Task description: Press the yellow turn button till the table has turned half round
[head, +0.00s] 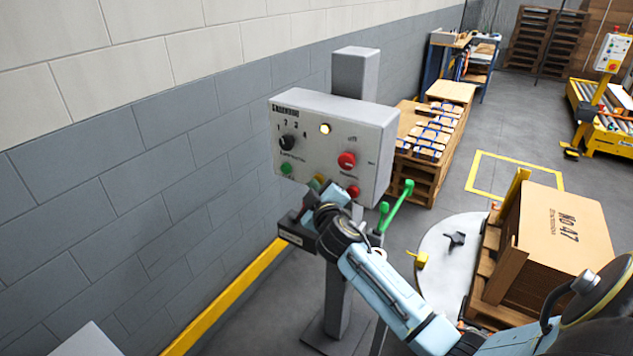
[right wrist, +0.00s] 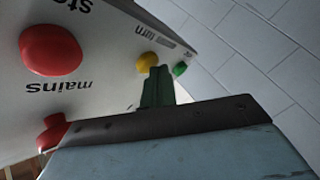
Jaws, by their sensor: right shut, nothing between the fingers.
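The yellow turn button (right wrist: 147,62) shows in the right wrist view on the panel of a grey control box (head: 330,115). In the head view the button (head: 318,181) is mostly hidden by my right gripper (head: 322,188). My right gripper is shut and empty, and its fingertips (right wrist: 158,75) are right at the yellow button; I cannot tell whether they touch it. The round grey table (head: 437,245) stands to the right and carries a pallet (head: 490,265) with a brown carton (head: 560,225) marked No 47. My left gripper is not in view.
A green button (right wrist: 179,69) sits beside the yellow one. The panel has a red stop button (head: 346,160), a red mains knob (head: 353,191), a black dial (head: 287,142) and a lit lamp (head: 325,129). A block wall (head: 130,150) runs along the left.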

